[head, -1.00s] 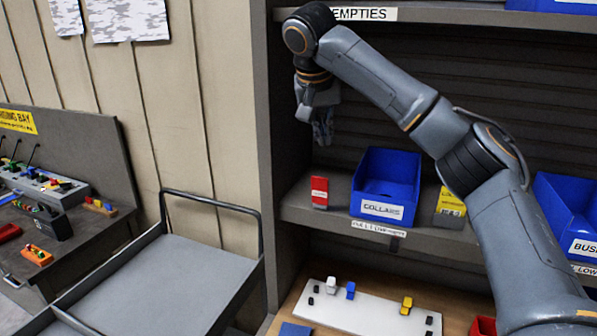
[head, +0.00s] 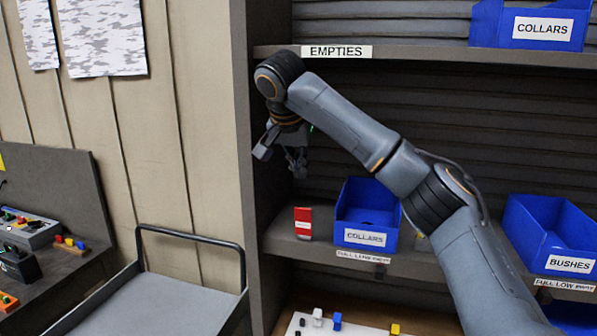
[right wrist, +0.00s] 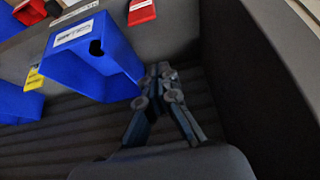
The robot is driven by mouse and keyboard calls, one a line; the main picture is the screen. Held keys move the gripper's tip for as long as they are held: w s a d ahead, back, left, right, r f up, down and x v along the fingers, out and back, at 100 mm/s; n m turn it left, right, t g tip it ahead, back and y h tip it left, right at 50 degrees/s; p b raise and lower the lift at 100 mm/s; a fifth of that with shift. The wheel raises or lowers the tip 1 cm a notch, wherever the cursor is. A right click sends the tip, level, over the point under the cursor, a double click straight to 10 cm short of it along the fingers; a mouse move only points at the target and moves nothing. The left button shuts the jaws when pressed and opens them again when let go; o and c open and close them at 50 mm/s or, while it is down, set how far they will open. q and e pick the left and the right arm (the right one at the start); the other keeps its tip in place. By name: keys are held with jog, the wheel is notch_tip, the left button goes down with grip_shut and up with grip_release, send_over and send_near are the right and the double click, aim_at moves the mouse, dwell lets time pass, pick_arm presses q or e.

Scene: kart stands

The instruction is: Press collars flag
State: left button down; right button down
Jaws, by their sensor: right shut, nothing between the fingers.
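A red flag card with a white patch (head: 303,223) stands upright on the middle shelf, just left of the blue COLLARS bin (head: 366,237). In the right wrist view the red flag (right wrist: 141,11) is at the top edge, and the blue bin (right wrist: 92,62) is beside it. My right gripper (head: 298,172) is shut and empty, above and behind the red flag in the picture, apart from it. In the right wrist view its fingers (right wrist: 161,72) are together, pointing toward the shelf space beside the bin. My left gripper is not in view.
A shelf post (head: 250,190) rises close on the left. A BUSHES bin (head: 553,240) stands at right; my arm crosses between the bins. Another COLLARS bin (head: 535,28) sits on the EMPTIES shelf above. A grey cart (head: 165,300) stands lower left.

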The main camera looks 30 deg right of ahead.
jog(key=p, duration=0.3)
send_over(300, 219)
jog(key=w+d, duration=0.3)
notch_tip(300, 219, down, 6)
jog(key=s+a+p, duration=0.1)
jog(key=s+a+f+p, duration=0.1)
jog(key=shift+s+a+f, duration=0.15)
jog(key=shift+s+a, duration=0.1)
jog(key=shift+a, duration=0.15)
jog(key=shift+f, duration=0.15)
jog(key=shift+d, duration=0.1)
